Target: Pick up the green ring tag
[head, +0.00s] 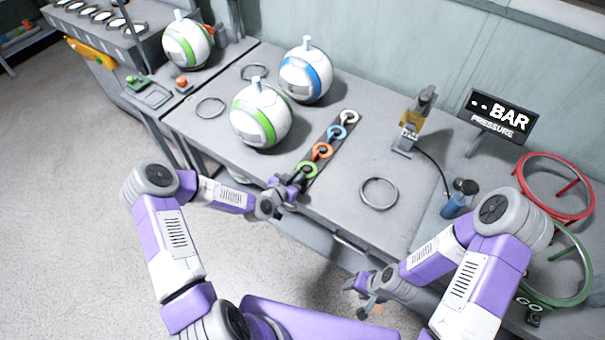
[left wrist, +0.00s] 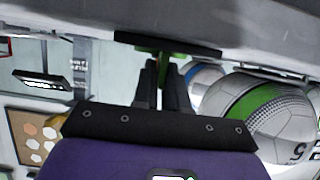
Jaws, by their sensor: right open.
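The green ring tag (head: 308,170) is at the near end of a dark strip (head: 329,146) on the bench, close to the front edge. My left gripper (head: 291,184) is at the tag. In the left wrist view, the two dark fingers of my left gripper (left wrist: 161,72) stand close together with a thin green part of the tag (left wrist: 153,57) between them. The tag appears to be still at the strip; any gap beneath it is hidden. My right gripper (head: 366,293) is open and empty, low in front of the bench.
Orange (head: 322,151), blue (head: 337,132) and white (head: 349,117) ring tags sit farther along the strip. A green-striped ball (head: 260,116) is left of it; a blue-striped ball (head: 306,75) stands behind. A metal ring (head: 379,193) lies right. The bench edge is close to my left arm.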

